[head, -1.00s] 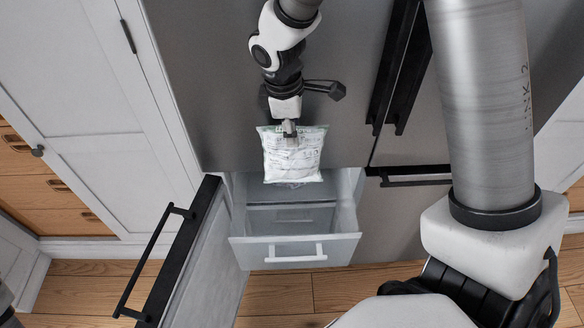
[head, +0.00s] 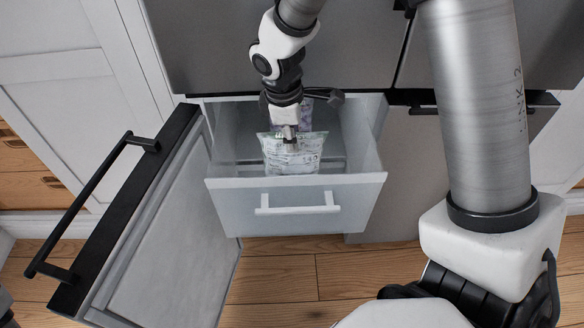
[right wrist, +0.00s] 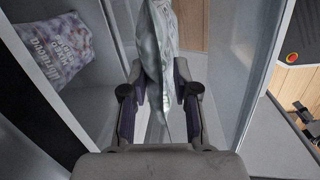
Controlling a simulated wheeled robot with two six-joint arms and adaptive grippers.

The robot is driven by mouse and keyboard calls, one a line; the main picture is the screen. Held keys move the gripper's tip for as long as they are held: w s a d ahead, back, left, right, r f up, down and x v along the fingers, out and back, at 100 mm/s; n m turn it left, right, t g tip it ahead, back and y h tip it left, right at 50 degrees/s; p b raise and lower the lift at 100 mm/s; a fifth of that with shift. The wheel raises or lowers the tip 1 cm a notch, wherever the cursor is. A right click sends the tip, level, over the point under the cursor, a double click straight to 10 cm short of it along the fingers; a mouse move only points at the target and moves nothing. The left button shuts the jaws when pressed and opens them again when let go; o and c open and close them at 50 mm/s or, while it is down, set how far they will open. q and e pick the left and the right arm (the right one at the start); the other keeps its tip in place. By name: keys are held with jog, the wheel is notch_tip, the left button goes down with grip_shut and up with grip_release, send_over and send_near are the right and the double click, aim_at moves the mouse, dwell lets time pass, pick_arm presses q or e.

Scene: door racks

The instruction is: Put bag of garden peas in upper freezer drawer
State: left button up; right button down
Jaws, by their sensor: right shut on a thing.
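My right gripper (head: 289,136) is shut on the top edge of a pale, whitish-green bag, the bag of garden peas (head: 293,157). The bag hangs down between the walls of the open upper freezer drawer (head: 297,205), a clear, pale box with a white handle. Whether the bag touches the drawer floor is hidden by the drawer front. In the right wrist view the bag (right wrist: 160,40) shows nearly edge-on between the fingers (right wrist: 158,95).
Another bag with purple print (right wrist: 55,48) lies at the drawer's back, and shows behind my gripper in the head view. The freezer door (head: 170,235) with a black handle (head: 85,200) stands open at the left. Wooden floor (head: 280,275) lies in front.

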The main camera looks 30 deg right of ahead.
aim_at(292, 163)
notch_tip(292, 163, down, 9)
jog(key=b, duration=0.3)
jog(key=shift+r, duration=0.25)
jog(key=c, duration=0.9)
grip_release()
jog(key=shift+o, duration=0.2)
jog(key=r+p, duration=0.1)
jog(key=r, duration=0.3)
jog(key=a+r+p, duration=0.1)
jog(key=r+p, duration=0.1)
jog(key=r, duration=0.2)
jog(key=r+p, duration=0.1)
jog(key=r, duration=0.3)
jog(key=shift+s+a+p, duration=0.15)
jog(key=shift+a+p, duration=0.2)
